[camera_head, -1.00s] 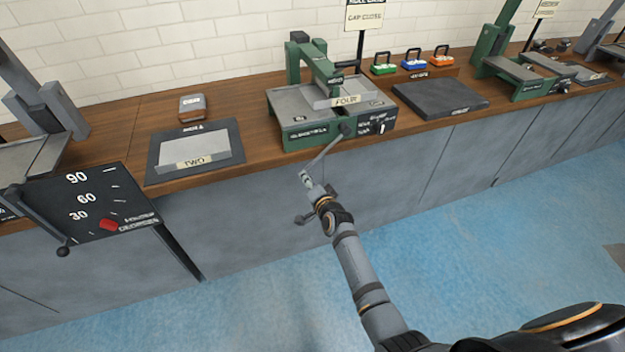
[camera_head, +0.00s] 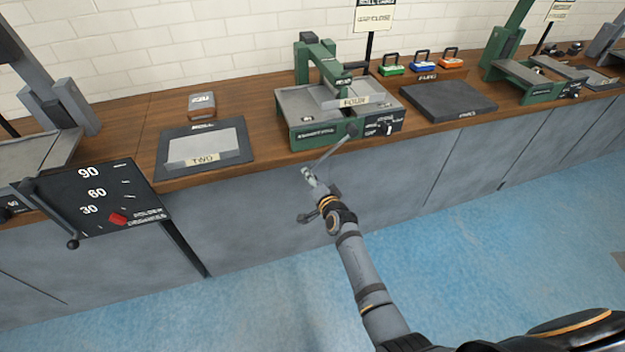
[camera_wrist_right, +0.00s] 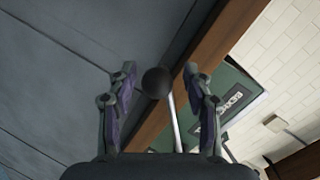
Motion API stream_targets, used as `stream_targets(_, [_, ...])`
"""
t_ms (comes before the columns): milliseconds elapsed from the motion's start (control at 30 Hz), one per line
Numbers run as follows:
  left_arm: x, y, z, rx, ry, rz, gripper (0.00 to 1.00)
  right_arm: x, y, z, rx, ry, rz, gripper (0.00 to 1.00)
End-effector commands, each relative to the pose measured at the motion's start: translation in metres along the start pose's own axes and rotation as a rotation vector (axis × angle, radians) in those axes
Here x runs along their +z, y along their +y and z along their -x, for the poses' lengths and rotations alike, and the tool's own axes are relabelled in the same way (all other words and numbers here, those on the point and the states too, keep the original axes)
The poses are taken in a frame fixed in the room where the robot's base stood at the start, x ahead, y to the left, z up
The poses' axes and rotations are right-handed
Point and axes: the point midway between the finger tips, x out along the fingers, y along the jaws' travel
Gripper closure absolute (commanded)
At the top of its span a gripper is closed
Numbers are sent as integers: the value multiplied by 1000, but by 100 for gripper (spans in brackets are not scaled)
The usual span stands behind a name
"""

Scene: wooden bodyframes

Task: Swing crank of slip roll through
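The green slip roll (camera_head: 303,132) stands on the wooden bench, with a plate labelled FOUR (camera_head: 352,101) on it. Its grey crank (camera_head: 334,148) slants down and left from the front, over the bench edge. My right gripper (camera_head: 306,195) is at the crank's lower end, in front of the cabinets. In the right wrist view, the crank's dark ball knob (camera_wrist_right: 157,82) lies between the spread fingers of this gripper (camera_wrist_right: 158,88). Gaps show on both sides of the knob, so the fingers look open around it. My left gripper is not in view.
A dial panel (camera_head: 90,200) with a red pointer and a lever juts out at left. A tray labelled TWO (camera_head: 240,158) and a dark slab (camera_head: 450,101) flank the slip roll. Cabinet fronts (camera_head: 260,215) lie close behind my gripper; the blue floor is clear.

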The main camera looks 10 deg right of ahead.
Motion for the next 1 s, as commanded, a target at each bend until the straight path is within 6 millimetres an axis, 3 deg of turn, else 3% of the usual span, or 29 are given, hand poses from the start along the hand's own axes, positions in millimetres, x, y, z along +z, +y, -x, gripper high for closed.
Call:
stream_targets(267, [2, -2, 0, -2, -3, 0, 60, -1, 0, 1, -1, 2, 2, 47])
stream_targets(367, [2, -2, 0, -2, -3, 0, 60, -1, 0, 10, -1, 2, 2, 47])
stream_targets(733, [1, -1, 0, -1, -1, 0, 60, 0, 0, 94, 1, 1, 2, 47])
stream_targets(1000, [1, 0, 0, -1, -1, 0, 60, 0, 0, 120, -1, 1, 1, 47])
